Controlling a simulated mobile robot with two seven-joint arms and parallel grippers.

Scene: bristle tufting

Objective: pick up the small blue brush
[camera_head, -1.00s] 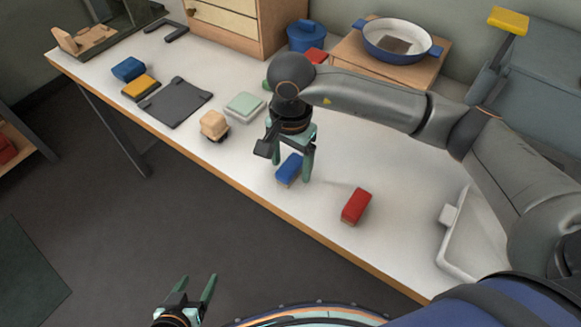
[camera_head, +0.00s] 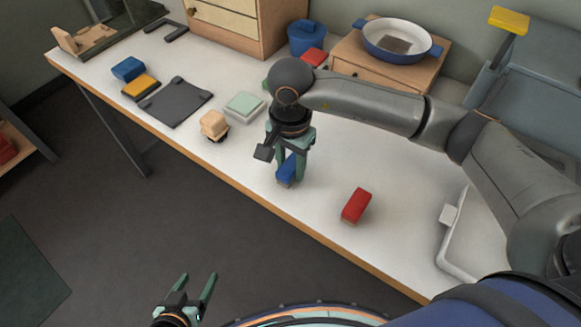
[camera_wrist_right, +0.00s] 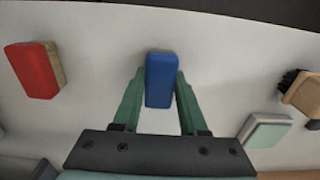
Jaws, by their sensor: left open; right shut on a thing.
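The small blue brush (camera_head: 286,172) is on the white table near its front edge. My right gripper (camera_head: 290,176) comes down over it from above, its green fingers shut on the brush's two sides. In the right wrist view the blue brush (camera_wrist_right: 161,80) sits between the fingertips (camera_wrist_right: 160,88). I cannot tell whether it is clear of the table. My left gripper (camera_head: 195,290) is open and empty, in front of the table at the bottom of the head view.
A red block-shaped brush (camera_head: 356,206) lies right of the gripper. To the left are a wooden brush (camera_head: 214,125), a pale green block (camera_head: 244,105) and a dark flat plate (camera_head: 176,102). A white tray (camera_head: 455,262) is at the right. The table's front edge is close.

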